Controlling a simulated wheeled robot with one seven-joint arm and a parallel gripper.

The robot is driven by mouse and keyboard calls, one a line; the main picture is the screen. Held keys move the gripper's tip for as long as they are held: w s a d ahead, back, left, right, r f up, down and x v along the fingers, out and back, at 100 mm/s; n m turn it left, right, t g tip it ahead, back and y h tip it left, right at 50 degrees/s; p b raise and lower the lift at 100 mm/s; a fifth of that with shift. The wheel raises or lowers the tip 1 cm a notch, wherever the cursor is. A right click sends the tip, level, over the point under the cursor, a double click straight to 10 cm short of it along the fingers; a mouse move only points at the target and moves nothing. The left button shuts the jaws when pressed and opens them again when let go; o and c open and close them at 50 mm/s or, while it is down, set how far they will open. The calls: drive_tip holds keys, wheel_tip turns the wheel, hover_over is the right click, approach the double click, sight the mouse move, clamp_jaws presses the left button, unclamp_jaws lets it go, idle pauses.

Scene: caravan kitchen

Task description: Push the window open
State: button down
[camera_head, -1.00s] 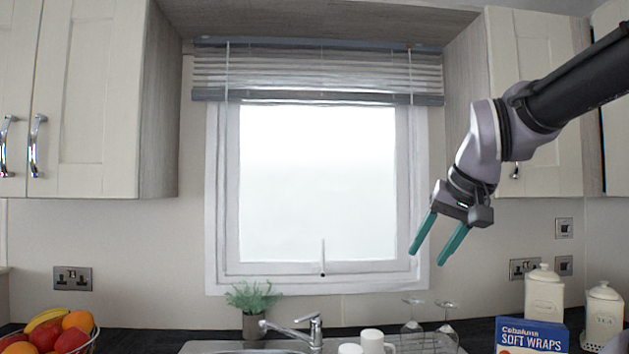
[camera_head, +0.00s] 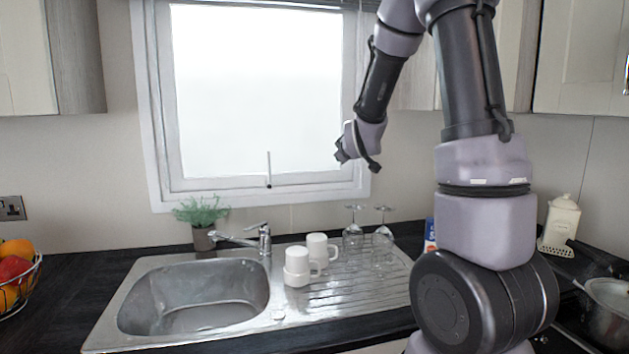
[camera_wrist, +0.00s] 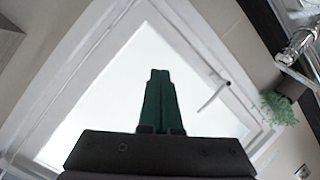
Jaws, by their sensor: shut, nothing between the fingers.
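The window (camera_head: 260,90) is a pale pane in a white frame above the sink. Its sash appears to sit flat in the frame, with no gap visible. A thin handle (camera_head: 268,168) stands upright at its bottom middle. In the wrist view the window (camera_wrist: 115,95) looks tilted, with the handle (camera_wrist: 213,95) right of the fingers. My gripper (camera_wrist: 159,78) is shut and empty, its green fingers together in front of the pane. I cannot tell whether they touch it. In the head view my wrist is by the window's lower right side and the fingers are hidden.
Below are the sink (camera_head: 200,292), tap (camera_head: 262,240), potted plant (camera_head: 203,215), white mugs (camera_head: 297,267) and upturned glasses (camera_head: 353,235). A fruit basket (camera_head: 15,285) is at left. A pot (camera_head: 608,310) is at right. Cabinets flank the window.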

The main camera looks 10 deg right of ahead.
drive_tip(key=w+f+n+t, duration=0.2)
drive_tip(key=w+f+n, duration=0.4)
drive_tip(key=f, duration=0.1)
drive_tip(key=n+t+y, duration=0.1)
drive_tip(key=n+t, duration=0.1)
drive_tip(key=n, duration=0.3)
approach(313, 178)
drive_tip(key=w, duration=0.7)
drive_tip(key=shift+r, duration=0.25)
drive_tip(key=shift+s, duration=0.1)
drive_tip(key=shift+t, duration=0.4)
drive_tip(key=w, duration=0.4)
drive_tip(key=shift+w+d+f, duration=0.1)
drive_tip(key=shift+w+f, duration=0.05)
drive_tip(key=shift+f, duration=0.1)
